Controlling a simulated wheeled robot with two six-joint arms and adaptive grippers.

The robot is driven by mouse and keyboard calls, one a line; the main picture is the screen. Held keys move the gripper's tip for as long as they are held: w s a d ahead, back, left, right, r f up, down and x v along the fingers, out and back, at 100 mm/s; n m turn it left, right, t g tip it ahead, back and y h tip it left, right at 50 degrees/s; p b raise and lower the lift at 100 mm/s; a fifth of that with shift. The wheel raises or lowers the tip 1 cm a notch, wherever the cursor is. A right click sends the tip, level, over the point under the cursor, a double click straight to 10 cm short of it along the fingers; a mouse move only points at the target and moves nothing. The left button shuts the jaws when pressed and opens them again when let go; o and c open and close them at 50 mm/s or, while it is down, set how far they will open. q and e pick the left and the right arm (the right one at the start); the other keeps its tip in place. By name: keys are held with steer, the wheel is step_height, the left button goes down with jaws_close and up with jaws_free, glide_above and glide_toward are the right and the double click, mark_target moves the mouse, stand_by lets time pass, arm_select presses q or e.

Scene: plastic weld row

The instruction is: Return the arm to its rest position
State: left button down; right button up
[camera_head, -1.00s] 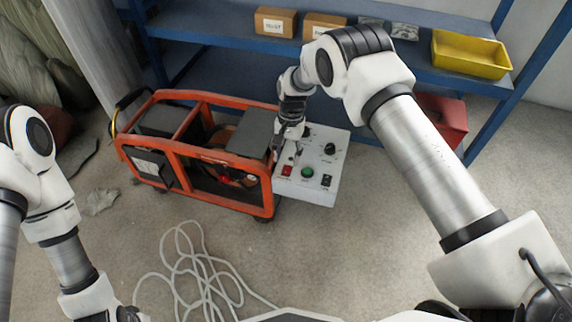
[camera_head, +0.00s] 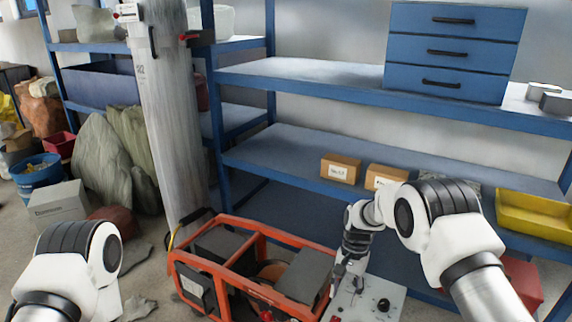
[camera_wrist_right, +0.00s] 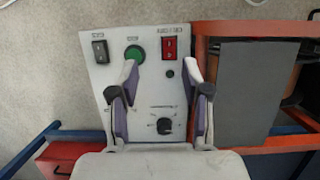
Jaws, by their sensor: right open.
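My right arm reaches in from the right in the head view. My right gripper (camera_head: 345,284) is above the near end of the orange-framed machine (camera_head: 262,292), at the edge of its white control panel (camera_head: 364,304). In the right wrist view, the right gripper (camera_wrist_right: 161,72) is open and empty, its two fingers spread over the panel (camera_wrist_right: 152,92). A green button (camera_wrist_right: 135,54) is by one fingertip and a red switch (camera_wrist_right: 170,48) is just beyond the other. A black knob (camera_wrist_right: 164,126) lies between the fingers' bases. My left arm shows at the lower left; its gripper is out of view.
Blue shelving (camera_head: 300,140) stands behind the machine, with small cardboard boxes (camera_head: 341,168) and a yellow bin (camera_head: 533,215). A red box (camera_head: 522,278) sits below, right of my arm. A grey column (camera_head: 170,110) rises behind the machine's left end.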

steer(key=s+d+f+n+g, duration=0.15)
steer(key=s+f, duration=0.35)
steer(key=s, duration=0.7)
steer(key=s+d+f+h, duration=0.15)
steer(key=s+f, duration=0.35)
steer(key=s, duration=0.7)
steer(key=s+d+f+n+g, duration=0.1)
steer(key=s+d+f, duration=0.3)
steer(key=s, duration=0.8)
step_height(320, 180, up, 28)
steer(key=a+n+t+p, duration=0.1)
steer(key=n+t+p, duration=0.3)
steer(key=p, duration=2.2)
steer(key=shift+w+a+r+t+p, duration=0.15)
steer(key=shift+t+p, duration=0.15)
steer(key=shift+t, duration=0.45)
